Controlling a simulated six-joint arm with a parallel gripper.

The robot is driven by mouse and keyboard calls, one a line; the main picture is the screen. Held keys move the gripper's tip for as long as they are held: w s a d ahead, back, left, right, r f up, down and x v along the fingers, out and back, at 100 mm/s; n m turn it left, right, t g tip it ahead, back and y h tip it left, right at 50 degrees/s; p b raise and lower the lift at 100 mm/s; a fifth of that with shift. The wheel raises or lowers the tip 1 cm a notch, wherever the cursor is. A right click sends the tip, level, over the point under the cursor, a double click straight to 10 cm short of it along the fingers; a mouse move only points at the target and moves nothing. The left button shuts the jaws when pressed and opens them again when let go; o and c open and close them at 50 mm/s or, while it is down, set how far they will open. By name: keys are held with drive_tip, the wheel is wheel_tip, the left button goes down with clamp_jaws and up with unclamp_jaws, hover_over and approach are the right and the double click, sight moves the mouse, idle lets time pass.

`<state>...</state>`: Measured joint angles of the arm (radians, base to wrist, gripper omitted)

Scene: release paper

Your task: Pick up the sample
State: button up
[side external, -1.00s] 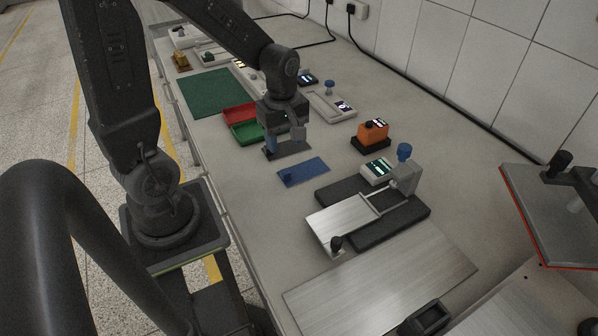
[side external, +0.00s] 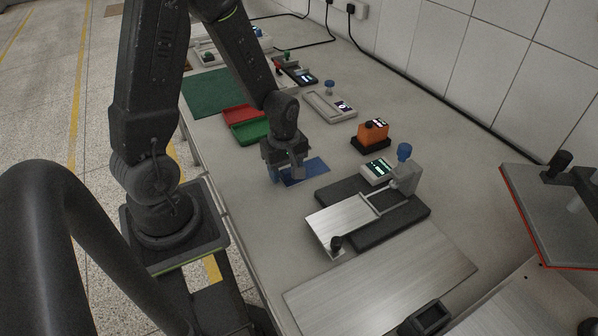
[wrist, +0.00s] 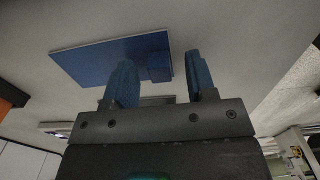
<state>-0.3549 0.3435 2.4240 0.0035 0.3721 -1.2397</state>
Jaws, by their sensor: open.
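A small blue block (wrist: 159,66), seemingly the sample, sits near one edge of a flat blue sheet (wrist: 98,60) on the bench. The sheet also shows in the side view (side external: 317,168), partly covered by my gripper (side external: 286,177). The block is hidden there. In the wrist view my gripper (wrist: 160,70) is open, with its two blue-padded fingers apart. The block appears between the fingertips, beyond them, with no visible contact. How high the fingertips are above the sheet is hard to tell.
Right of the sheet are a small display box (side external: 378,170), an orange device (side external: 372,133) and a coater with a metal plate (side external: 343,222) on a dark base. Red (side external: 240,114) and green (side external: 252,131) trays lie behind my gripper. A bare metal panel (side external: 380,285) is in front.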

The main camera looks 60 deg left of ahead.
clamp_jaws()
idle(0.3)
drive_tip(key=shift+r, duration=0.1)
